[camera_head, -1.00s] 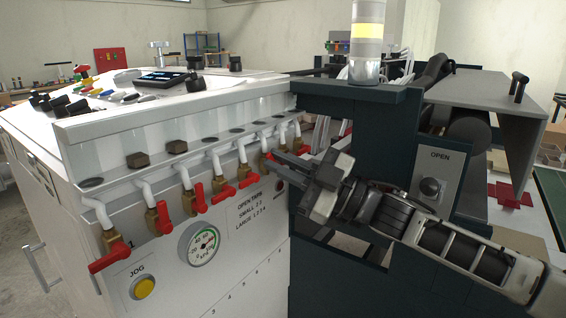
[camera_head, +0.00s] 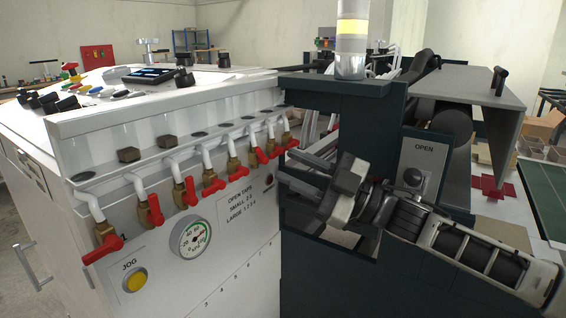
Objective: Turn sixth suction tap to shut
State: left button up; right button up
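A row of several brass suction taps with red handles runs along the white machine's side. Counting from the front left, the sixth tap (camera_head: 262,156) is near the row's far right end, its red handle sloping to the lower right. The fifth tap (camera_head: 239,173) is just left of it, and the seventh tap (camera_head: 289,143) just right. My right gripper (camera_head: 286,167) reaches in from the right with its fingers pointing left. Its two fingers are apart and look empty, to the right of the sixth tap's handle, with no clear contact. My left gripper is out of view.
The dark machine frame (camera_head: 330,101) stands close behind my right gripper, with a light column on top. A panel marked OPEN (camera_head: 414,165) sits right of it. A gauge (camera_head: 191,239) and yellow JOG button (camera_head: 134,281) are below the taps.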

jog(key=shift+v, duration=1.6)
jog(key=shift+f, duration=0.15)
